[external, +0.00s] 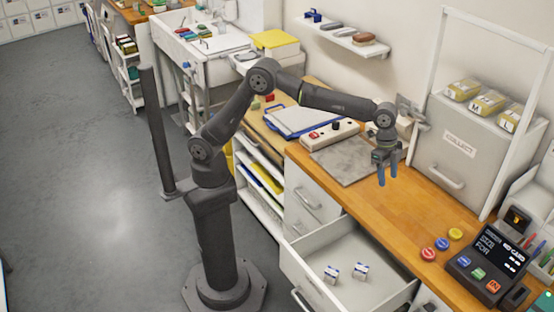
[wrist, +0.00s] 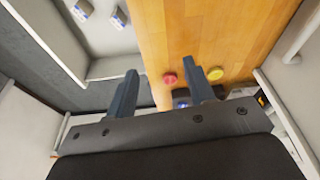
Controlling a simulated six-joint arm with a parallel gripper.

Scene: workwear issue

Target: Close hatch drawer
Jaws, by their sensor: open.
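A white drawer (external: 340,245) under the wooden counter is pulled open in the external view, with two small white-and-blue boxes (external: 346,272) on its floor. The drawer also shows at the upper left of the wrist view (wrist: 112,66). A grey cabinet (external: 456,135) with a label and a bar handle stands on the counter at right; its front looks shut. I cannot tell from the pictures which of the two is called the hatch drawer. My gripper (external: 387,178) is open and empty, pointing down above the counter, behind the open drawer and left of the grey cabinet.
Red, yellow and blue buttons (external: 428,254) and a dark terminal (external: 484,262) sit on the counter at right. A grey mat (external: 347,158) and a white switch box (external: 329,134) lie left of my gripper. Packets (external: 488,103) sit on the grey cabinet. The floor at left is clear.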

